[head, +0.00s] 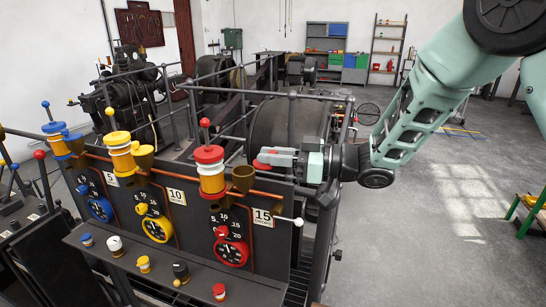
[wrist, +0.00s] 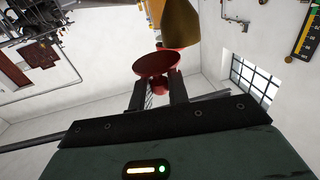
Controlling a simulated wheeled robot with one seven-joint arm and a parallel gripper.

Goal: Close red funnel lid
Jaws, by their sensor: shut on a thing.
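The red funnel lid (wrist: 157,64) is a round red disc. It sits between the fingers of my gripper (wrist: 158,92) in the wrist view. The brass funnel (wrist: 182,25) is just beyond it and partly cut off by the picture edge. In the head view the brass funnel (head: 242,180) stands beside the red-topped cylinder (head: 211,178), its mouth up. My gripper (head: 266,157) comes in from the right, just right of and above the funnel, shut on the lid. Only a bit of red (head: 261,164) shows at the fingertips there; the lid is off the funnel's mouth.
The black panel (head: 190,215) carries blue, yellow and red dials. A white-knobbed lever (head: 298,221) sticks out at its right end. A dark railing (head: 325,95) and a large drum (head: 285,122) stand behind. Open floor (head: 440,220) lies to the right.

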